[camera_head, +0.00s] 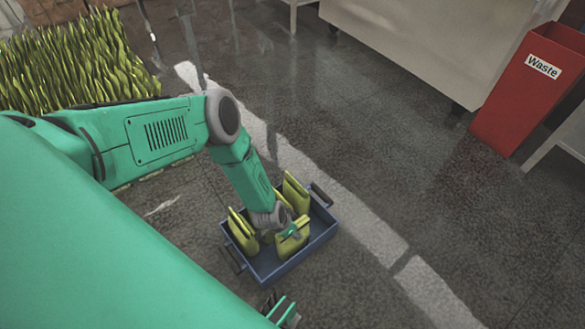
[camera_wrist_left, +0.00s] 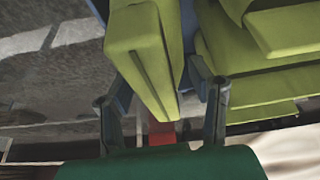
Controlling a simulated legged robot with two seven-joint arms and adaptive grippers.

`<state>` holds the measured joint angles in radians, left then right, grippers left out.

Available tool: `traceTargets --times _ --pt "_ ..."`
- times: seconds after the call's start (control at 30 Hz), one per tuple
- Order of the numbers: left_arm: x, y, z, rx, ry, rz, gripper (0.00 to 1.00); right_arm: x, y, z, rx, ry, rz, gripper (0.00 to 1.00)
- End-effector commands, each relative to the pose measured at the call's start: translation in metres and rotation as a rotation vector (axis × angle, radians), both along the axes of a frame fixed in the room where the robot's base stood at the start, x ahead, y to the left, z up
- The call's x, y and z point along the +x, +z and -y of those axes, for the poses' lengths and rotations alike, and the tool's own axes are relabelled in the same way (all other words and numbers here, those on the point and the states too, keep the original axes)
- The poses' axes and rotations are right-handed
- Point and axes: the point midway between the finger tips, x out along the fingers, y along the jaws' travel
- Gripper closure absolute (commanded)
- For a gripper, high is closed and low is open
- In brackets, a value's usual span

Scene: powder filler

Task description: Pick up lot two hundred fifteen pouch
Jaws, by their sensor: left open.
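Several yellow-green pouches stand in a blue tray (camera_head: 285,268) on the floor in the head view. One pouch (camera_head: 292,245) is at my left gripper (camera_head: 293,232), whose arm reaches down into the tray. In the left wrist view a pouch (camera_wrist_left: 141,55) extends between the two spread fingers of the left gripper (camera_wrist_left: 162,105). The fingers are open and do not visibly clamp it. More pouches (camera_wrist_left: 265,95) lie to the right of the fingers there. No lot number is readable, so I cannot tell which is lot 215.
A red waste bin (camera_head: 525,90) stands at the upper right beside a pale cabinet (camera_head: 410,40). A dense group of yellow-green pouches (camera_head: 65,65) is at the upper left. The tray has dark handles (camera_head: 321,195). The floor right of the tray is clear.

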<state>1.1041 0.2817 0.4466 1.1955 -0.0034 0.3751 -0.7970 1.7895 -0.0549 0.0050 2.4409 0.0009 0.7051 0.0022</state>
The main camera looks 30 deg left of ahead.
Motion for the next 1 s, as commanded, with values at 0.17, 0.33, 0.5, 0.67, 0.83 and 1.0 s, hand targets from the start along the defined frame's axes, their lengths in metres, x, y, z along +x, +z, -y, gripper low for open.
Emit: traceTargets --times 0.17,0.33,0.5,0.67,0.83,1.0 --pt "0.000 0.000 0.000 -0.001 0.000 0.001 0.52 0.000 -0.001 0.000 0.000 0.000 0.000 0.60" --pt "0.000 -0.001 0.000 -0.001 0.001 0.000 0.66 0.000 -0.001 0.000 0.000 0.000 0.000 0.60" --pt "0.000 -0.001 0.000 -0.001 0.001 0.000 1.00 0.000 -0.001 0.000 0.000 0.000 0.000 0.60" --pt "0.000 -0.001 0.000 -0.001 0.000 0.000 1.00 0.000 -0.001 0.000 0.000 0.000 0.000 0.60" --pt "-0.001 0.004 -0.001 -0.001 0.001 -0.001 1.00 0.000 0.006 0.000 0.000 0.000 0.000 0.60" --pt "0.001 0.037 0.000 -0.001 -0.001 0.003 1.00 0.000 0.025 0.000 0.000 0.000 0.000 0.60"
